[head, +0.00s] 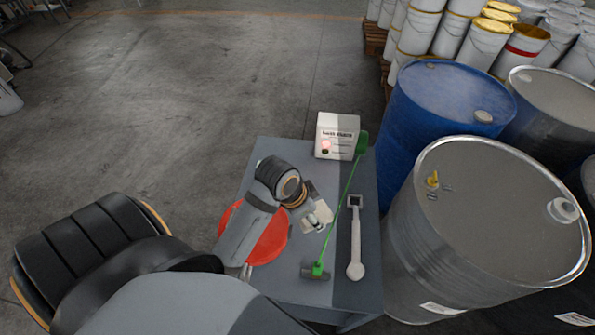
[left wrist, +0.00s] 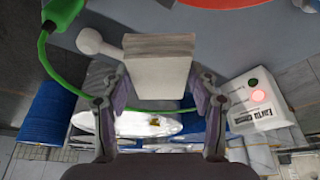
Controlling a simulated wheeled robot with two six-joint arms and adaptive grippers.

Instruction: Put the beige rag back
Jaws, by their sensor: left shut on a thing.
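The beige rag (head: 321,213) is a pale folded block above the middle of the grey table (head: 288,152). In the left wrist view, the rag (left wrist: 158,62) shows as a stack of layers between the two fingers. My left gripper (head: 309,208) is shut on it, with a finger on each side in the left wrist view (left wrist: 158,90). I cannot tell how far the rag is above the table. My right gripper is not in view.
A green cable (head: 343,210) with end clamps runs just right of the rag. A pale tool (head: 355,236) lies beyond it. A white button box (head: 337,136) stands at the back. A red round thing (head: 268,240) is partly under my arm. Drums (head: 485,215) stand close right.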

